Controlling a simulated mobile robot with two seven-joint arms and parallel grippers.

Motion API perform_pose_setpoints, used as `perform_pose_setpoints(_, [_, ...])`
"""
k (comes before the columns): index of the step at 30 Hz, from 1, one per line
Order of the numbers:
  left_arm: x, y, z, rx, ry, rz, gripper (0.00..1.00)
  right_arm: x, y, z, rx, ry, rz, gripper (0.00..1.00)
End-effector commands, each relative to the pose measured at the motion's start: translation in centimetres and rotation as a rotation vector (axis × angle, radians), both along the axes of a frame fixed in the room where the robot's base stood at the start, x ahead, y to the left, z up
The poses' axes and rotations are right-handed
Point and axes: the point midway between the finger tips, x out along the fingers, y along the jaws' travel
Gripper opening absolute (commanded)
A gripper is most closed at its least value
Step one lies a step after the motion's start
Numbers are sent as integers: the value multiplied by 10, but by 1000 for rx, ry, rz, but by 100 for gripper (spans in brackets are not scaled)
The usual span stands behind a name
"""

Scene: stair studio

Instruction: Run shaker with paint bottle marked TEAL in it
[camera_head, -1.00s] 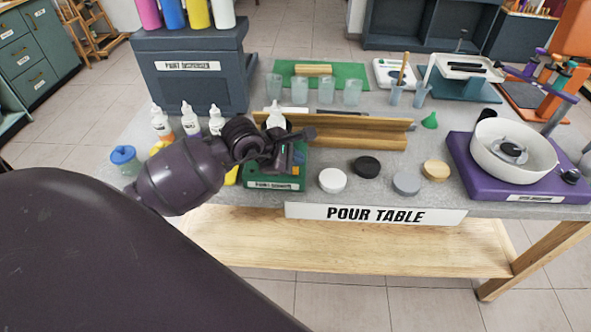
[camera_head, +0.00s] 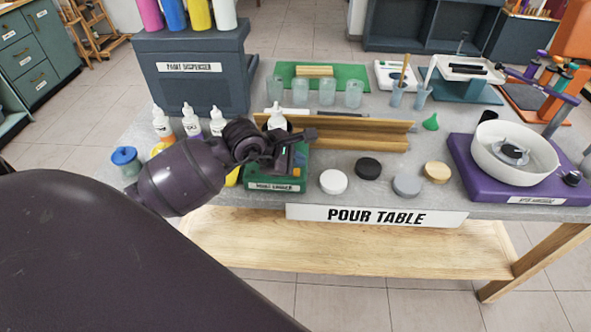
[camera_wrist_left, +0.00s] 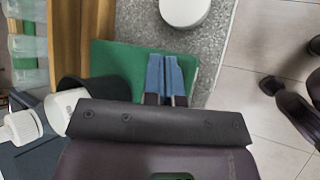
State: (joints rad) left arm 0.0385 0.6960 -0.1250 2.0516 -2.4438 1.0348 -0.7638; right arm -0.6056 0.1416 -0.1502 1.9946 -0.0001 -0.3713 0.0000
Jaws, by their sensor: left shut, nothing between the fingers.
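The green paint shaker (camera_head: 273,186) sits at the front of the pour table, with a label on its front. A white bottle (camera_head: 277,118) with a nozzle stands at the shaker, partly hidden by my left gripper. In the left wrist view the white bottle (camera_wrist_left: 62,108) is beside a black round part on the green shaker top (camera_wrist_left: 118,62); no TEAL marking is readable. My left gripper (camera_head: 297,152) is shut and empty over the right part of the shaker. Its blue fingertips (camera_wrist_left: 165,62) point at the green top; contact cannot be told.
Several white-capped bottles (camera_head: 191,120) and a blue-lidded jar (camera_head: 125,160) stand left. A wooden trough (camera_head: 365,132) lies behind; a purple spinner base (camera_head: 490,180) stands far right.

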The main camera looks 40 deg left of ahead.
Motion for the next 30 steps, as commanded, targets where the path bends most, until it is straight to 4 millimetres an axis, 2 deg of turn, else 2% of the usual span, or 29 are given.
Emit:
perform_pose_setpoints(21, [0,0,0,0,0,0,0,10,1,6,0,-20,6,43])
perform_pose_setpoints(30, [0,0,-6,0,2,-1,0,5,1,-1,-2,-8,5,43])
